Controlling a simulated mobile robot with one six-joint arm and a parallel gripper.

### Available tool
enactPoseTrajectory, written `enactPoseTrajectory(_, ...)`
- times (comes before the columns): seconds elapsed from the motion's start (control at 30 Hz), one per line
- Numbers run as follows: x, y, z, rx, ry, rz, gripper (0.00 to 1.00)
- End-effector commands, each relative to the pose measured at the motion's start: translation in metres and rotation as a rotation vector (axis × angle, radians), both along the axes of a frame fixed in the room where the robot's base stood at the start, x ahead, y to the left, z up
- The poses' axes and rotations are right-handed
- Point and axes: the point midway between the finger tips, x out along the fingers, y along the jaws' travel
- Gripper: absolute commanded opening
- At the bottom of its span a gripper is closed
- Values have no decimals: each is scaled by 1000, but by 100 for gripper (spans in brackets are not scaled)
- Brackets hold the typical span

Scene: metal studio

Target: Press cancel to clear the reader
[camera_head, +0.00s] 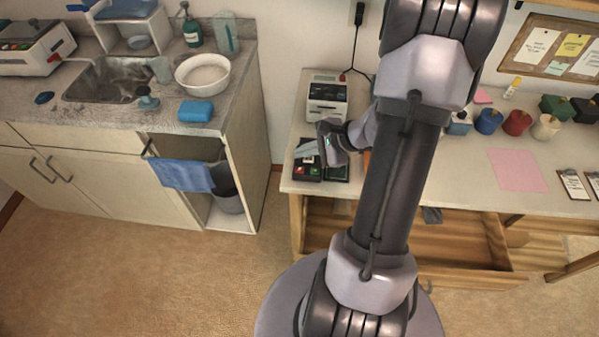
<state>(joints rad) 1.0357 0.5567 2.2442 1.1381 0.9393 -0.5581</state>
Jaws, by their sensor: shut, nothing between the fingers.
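The dark reader (309,172) lies near the front left corner of the right-hand table. A red key and a green key show at its front; they are too small for me to read any label. My gripper (326,152) is shut and empty, over the back right part of the reader. It hides part of the reader's top. I cannot tell whether the fingertips touch a key or stay above it.
A white boxy device (327,98) stands just behind the reader. My arm crosses the table's middle. Several coloured pots (488,121) and a pink sheet (517,170) are on the right. An open wooden drawer (455,252) juts out below. A sink counter (135,115) stands left, across a floor gap.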

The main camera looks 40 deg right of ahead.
Motion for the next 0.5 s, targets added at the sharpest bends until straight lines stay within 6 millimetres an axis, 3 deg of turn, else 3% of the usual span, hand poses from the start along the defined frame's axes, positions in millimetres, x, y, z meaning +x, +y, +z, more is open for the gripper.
enactPoseTrajectory(0.03,0,0,-13,2,1,-1,0)
enactPoseTrajectory(0.2,0,0,-36,0,0,0,0)
enactPoseTrajectory(0.5,0,0,-38,0,0,0,0)
